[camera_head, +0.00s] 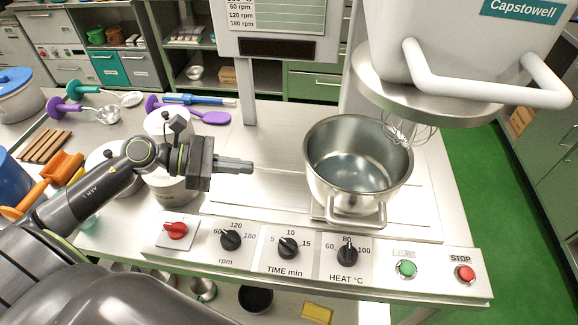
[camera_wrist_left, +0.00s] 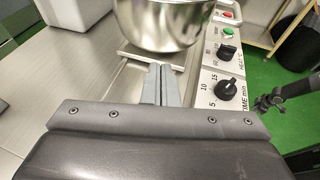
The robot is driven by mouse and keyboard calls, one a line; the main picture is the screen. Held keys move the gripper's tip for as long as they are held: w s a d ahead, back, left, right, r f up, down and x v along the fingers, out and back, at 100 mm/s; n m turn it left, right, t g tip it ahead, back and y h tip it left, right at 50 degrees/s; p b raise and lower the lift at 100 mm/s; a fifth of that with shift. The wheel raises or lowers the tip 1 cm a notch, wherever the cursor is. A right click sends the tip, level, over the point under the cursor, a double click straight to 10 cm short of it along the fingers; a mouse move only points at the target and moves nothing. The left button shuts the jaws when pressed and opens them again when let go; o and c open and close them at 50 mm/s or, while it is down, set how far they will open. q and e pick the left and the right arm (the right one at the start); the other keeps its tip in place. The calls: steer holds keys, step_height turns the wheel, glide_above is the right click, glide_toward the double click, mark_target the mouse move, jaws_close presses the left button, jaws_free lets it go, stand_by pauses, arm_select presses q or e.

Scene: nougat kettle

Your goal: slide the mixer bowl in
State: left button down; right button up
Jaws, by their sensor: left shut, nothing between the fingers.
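The steel mixer bowl (camera_head: 358,160) stands upright on the machine's deck, with its bar handle (camera_head: 354,217) facing the control panel. In the left wrist view the bowl (camera_wrist_left: 168,22) is straight ahead of the fingers. The whisk (camera_head: 405,128) hangs under the white mixer head (camera_head: 465,50), beside the bowl's back right rim in the picture. My left gripper (camera_head: 246,166) is shut and empty, to the left of the bowl and apart from it; its fingertips also show in the left wrist view (camera_wrist_left: 161,68).
The control panel (camera_head: 320,262) along the front edge has a red switch (camera_head: 175,230), dials, and green and red buttons. Pots, ladles and an orange scoop (camera_head: 62,167) crowd the table at left. The deck (camera_head: 258,190) between my left gripper and the bowl is clear.

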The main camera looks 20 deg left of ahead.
arm_select(q)
steer(key=r+p+x, duration=0.1)
steer(key=p+x, duration=0.3)
steer(key=x, duration=0.7)
steer(key=shift+w+d, duration=0.1)
steer(key=shift+d, duration=0.1)
